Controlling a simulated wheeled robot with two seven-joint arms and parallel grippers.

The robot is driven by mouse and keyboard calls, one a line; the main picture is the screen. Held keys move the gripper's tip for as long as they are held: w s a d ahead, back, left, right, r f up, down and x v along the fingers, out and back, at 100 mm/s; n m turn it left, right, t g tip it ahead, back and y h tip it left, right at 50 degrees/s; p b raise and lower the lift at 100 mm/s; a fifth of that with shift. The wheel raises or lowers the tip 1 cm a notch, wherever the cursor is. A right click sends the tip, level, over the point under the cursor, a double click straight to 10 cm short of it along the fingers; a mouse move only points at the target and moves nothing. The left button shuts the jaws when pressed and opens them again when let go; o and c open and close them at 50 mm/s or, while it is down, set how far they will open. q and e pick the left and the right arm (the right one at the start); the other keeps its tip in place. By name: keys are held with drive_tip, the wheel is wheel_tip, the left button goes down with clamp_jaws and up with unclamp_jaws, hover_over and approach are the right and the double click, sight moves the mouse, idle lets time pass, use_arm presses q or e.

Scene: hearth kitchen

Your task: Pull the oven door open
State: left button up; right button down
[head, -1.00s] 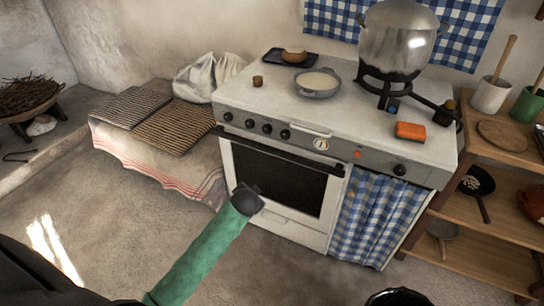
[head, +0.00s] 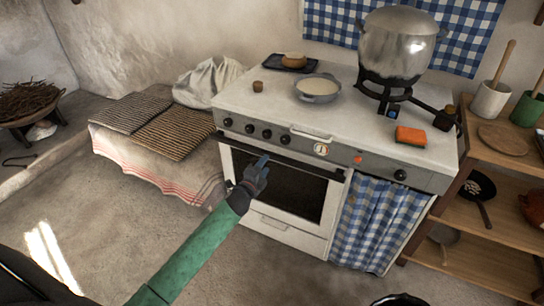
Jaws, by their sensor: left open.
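The white stove (head: 236,96) has an oven door (head: 300,192) with a dark window, and the door looks shut. A dark bar handle (head: 312,166) runs along the door's top edge. My left gripper (head: 261,162) is open, in front of the upper door, close to the left-middle part of the handle. Its fingertips overlap the area just under the bar in the head view. I cannot tell whether they touch it or whether the bar lies between them. The gripper and forearm hide part of the door's left side. My right gripper is out of view.
A large metal pot (head: 396,44), a pan (head: 318,88) and an orange sponge (head: 410,136) sit on the stove top. A checked curtain (head: 380,222) hangs right of the oven. A low cloth-covered bench (head: 150,168) stands left. The floor before the door is clear.

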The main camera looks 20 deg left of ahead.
sight(271, 158)
use_arm(q)
drive_tip(key=shift+w+d+p, duration=0.15)
drive_tip(key=shift+w+p, duration=0.1)
drive_tip(key=shift+w, duration=1.5)
drive_tip(key=shift+w+d+p, duration=0.1)
drive_tip(key=shift+w+p, duration=0.1)
drive_tip(key=shift+w, duration=1.5)
clamp_jaws()
